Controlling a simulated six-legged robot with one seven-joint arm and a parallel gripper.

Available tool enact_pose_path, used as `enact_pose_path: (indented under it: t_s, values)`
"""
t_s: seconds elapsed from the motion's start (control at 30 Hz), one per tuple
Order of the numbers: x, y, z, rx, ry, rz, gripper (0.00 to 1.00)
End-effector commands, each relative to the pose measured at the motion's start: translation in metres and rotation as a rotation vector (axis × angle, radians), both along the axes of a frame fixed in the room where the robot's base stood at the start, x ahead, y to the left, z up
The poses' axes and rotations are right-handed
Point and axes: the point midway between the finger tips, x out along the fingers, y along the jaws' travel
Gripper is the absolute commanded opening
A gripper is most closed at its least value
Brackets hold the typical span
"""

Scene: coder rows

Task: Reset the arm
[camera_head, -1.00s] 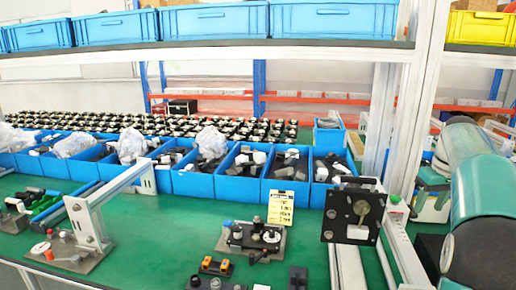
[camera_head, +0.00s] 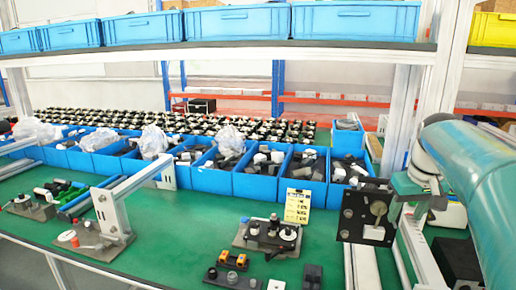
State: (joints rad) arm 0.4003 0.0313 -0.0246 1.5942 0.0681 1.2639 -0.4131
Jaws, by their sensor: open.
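My teal arm (camera_head: 472,190) fills the right side of the head view, close to the camera. It slants from the upper middle right down to the right edge. I cannot make out the fingers of my gripper in this view. No object shows as held.
A green-topped bench (camera_head: 190,235) holds several fixtures and a black plate with a round knob (camera_head: 365,215) beside my arm. Blue bins (camera_head: 258,187) of parts stand along its back. A shelf (camera_head: 230,48) with blue crates (camera_head: 357,20) and an upright post (camera_head: 440,70) stand above and near my arm.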

Motion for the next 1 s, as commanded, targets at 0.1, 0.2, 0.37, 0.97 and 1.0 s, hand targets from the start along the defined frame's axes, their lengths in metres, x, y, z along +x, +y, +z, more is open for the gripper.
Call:
enact_pose_path:
  t_s: [0.1, 0.2, 0.37, 0.97, 1.0]
  values:
    - [-0.030, 0.048, -0.001, -0.006, -0.039, 0.009, 0.48]
    - [-0.056, 0.081, -0.009, -0.006, -0.070, 0.011, 0.48]
    - [-0.100, 0.128, -0.029, -0.002, -0.122, 0.019, 0.48]
    - [-0.198, 0.196, -0.107, 0.036, -0.235, 0.033, 0.48]
    - [-0.198, 0.196, -0.107, 0.036, -0.235, 0.033, 0.48]
